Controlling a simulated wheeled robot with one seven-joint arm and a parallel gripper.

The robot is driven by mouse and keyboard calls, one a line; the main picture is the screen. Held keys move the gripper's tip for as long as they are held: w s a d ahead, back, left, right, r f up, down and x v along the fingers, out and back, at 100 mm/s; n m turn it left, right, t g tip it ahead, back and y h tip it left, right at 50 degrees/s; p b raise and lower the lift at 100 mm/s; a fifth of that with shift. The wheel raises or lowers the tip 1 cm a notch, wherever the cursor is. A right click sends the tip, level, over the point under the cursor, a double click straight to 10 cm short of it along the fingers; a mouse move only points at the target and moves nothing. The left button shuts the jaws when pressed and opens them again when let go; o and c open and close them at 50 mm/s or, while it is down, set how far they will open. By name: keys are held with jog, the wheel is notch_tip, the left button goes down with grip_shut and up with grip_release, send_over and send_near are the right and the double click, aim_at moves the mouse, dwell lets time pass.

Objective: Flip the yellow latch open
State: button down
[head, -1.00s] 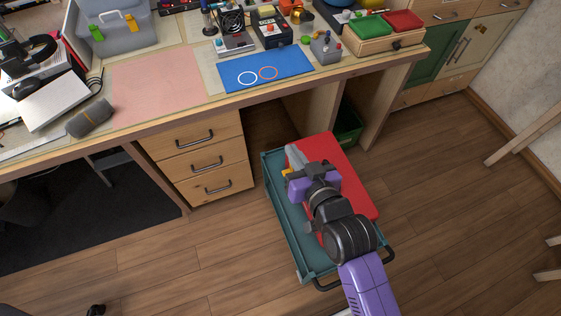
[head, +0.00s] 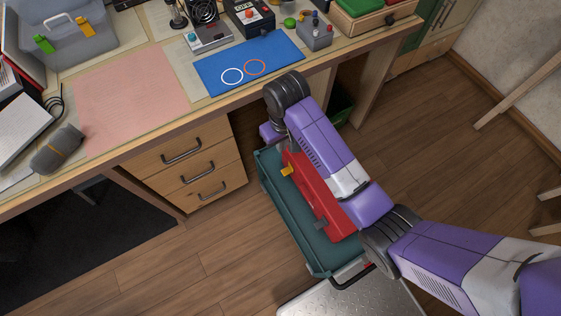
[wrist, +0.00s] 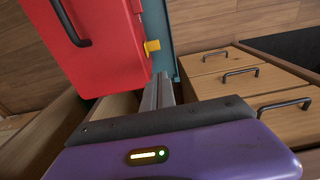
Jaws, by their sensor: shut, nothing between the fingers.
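The red case (head: 318,198) lies in a teal cart (head: 288,222) under the desk front. My arm crosses over part of it. The yellow latch (head: 287,170) sticks out from the case's left side. In the wrist view, the red case (wrist: 95,50) fills the upper left and the yellow latch (wrist: 152,46) juts from its edge. My gripper (wrist: 162,80) is shut and empty, its fingertips just below the latch in that picture. I cannot tell whether they touch it.
Wooden drawers (head: 187,165) with dark handles stand left of the cart, close to my gripper's right in the wrist view. The desk above holds a blue mat (head: 250,63) with two rings.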

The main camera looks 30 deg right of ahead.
aim_at(285, 172)
jog(key=shift+s+d+g, duration=0.1)
jog(key=shift+s+g, duration=0.3)
jog(key=shift+s, duration=0.55)
notch_tip(285, 172, down, 14)
jog(key=b, duration=0.3)
